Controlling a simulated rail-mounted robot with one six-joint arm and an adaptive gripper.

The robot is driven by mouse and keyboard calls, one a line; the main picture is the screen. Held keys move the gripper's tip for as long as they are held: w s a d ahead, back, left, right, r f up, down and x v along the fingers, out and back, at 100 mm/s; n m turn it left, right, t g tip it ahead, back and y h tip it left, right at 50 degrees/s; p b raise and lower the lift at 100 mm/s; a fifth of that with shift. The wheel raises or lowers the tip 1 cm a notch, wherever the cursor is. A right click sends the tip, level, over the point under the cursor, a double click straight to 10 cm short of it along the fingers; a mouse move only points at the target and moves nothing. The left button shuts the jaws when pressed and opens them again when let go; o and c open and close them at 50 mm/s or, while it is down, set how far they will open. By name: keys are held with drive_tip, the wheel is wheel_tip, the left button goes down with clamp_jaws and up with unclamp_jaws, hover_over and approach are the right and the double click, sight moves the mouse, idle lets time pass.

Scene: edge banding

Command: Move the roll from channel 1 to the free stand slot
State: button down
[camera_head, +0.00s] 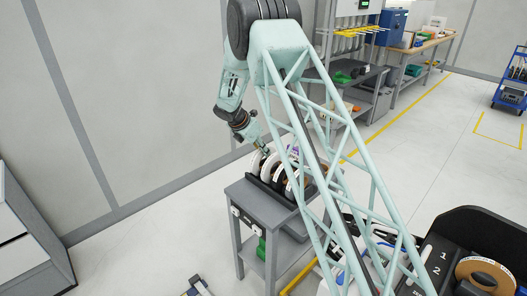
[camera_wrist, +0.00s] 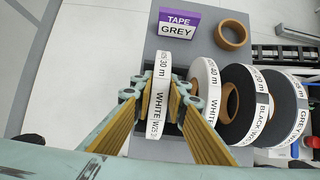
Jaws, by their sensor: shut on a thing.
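My gripper (camera_wrist: 163,102) is shut on a white roll (camera_wrist: 161,72) with a label reading WHITE, W25 and 30 m. Its yellow-padded fingers lie on both sides of the roll, which stands on edge. In the head view my gripper (camera_head: 262,149) is at the left end of the row of rolls in the dark stand (camera_head: 252,180) on a grey table. Whether the held roll rests in its slot or hangs just above it cannot be told. A black machine (camera_head: 428,283) at lower right bears the numbers 1 and 2; its channels are partly cut off.
To the right of the held roll stand a white 40 m roll (camera_wrist: 207,88), a black roll (camera_wrist: 252,105) and a grey roll (camera_wrist: 287,105), close together. A purple TAPE GREY box (camera_wrist: 178,24) and a brown ring (camera_wrist: 231,34) lie on the grey table (camera_head: 262,204).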

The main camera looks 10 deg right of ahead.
drive_tip(key=c, duration=2.6)
unclamp_jaws()
drive_tip(key=shift+o, duration=0.2)
drive_tip(key=shift+r, duration=0.4)
drive_tip(key=p+v, duration=0.1)
drive_tip(key=v, duration=1.1)
drive_tip(key=shift+f, duration=0.1)
